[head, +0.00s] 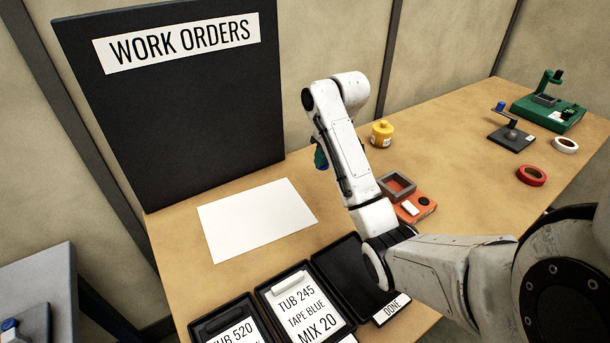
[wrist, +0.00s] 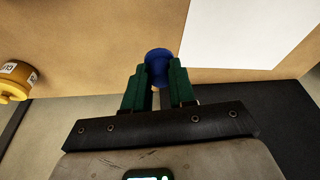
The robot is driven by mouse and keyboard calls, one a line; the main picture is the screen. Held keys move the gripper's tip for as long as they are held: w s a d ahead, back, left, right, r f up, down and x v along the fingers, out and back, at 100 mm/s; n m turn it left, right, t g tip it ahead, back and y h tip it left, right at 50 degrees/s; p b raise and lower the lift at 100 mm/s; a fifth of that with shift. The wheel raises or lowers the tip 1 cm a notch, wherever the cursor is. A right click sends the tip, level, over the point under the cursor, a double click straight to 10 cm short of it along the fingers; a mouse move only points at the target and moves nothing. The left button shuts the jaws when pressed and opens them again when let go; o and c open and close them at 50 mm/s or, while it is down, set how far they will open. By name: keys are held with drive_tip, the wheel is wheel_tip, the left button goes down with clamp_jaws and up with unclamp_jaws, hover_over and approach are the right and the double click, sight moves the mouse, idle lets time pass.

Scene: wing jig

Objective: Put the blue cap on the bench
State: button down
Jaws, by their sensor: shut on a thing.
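The blue cap (wrist: 159,58) sits between the green fingertips of my gripper (wrist: 158,82) in the wrist view. My gripper is shut on it. In the head view my gripper (head: 320,155) shows only in part, behind my arm, with a bit of blue at its tip. The bench (head: 450,120) is a tan tabletop. The cap appears to be held above it, behind the orange device and right of the white sheet; the exact height cannot be told.
A white sheet (head: 257,218) lies on the bench. A yellow jar (head: 382,135), an orange device (head: 415,207), black trays (head: 348,262), tape rolls (head: 531,175) and a green device (head: 548,110) stand around. A black WORK ORDERS board (head: 180,120) rises behind. Bare bench lies right of the jar.

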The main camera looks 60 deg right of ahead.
drive_tip(key=w+d+f+b, duration=0.1)
drive_tip(key=w+f, duration=0.1)
drive_tip(key=w, duration=0.1)
drive_tip(key=w+d+f+b, duration=0.1)
drive_tip(key=w+f, duration=0.1)
drive_tip(key=w, duration=0.1)
drive_tip(key=w+d+f, duration=0.1)
drive_tip(key=w+f, duration=0.1)
drive_tip(key=f, duration=0.1)
drive_tip(key=shift+w+d+f+b, duration=0.1)
drive_tip(key=shift+w+d+b, duration=0.15)
drive_tip(key=shift+w+b, duration=0.15)
drive_tip(key=shift+w+d+f, duration=0.15)
drive_tip(key=shift+w+f, duration=0.15)
drive_tip(key=shift+f, duration=0.1)
drive_tip(key=shift+s+x, duration=0.15)
drive_tip(key=shift+x, duration=0.7)
drive_tip(key=shift+s+x, duration=0.15)
drive_tip(key=shift+x, duration=0.7)
drive_tip(key=shift+f, duration=0.25)
drive_tip(key=c, duration=0.9)
unclamp_jaws()
drive_tip(key=v, duration=1.2)
drive_tip(key=shift+w+r, duration=0.1)
drive_tip(key=shift+r, duration=0.05)
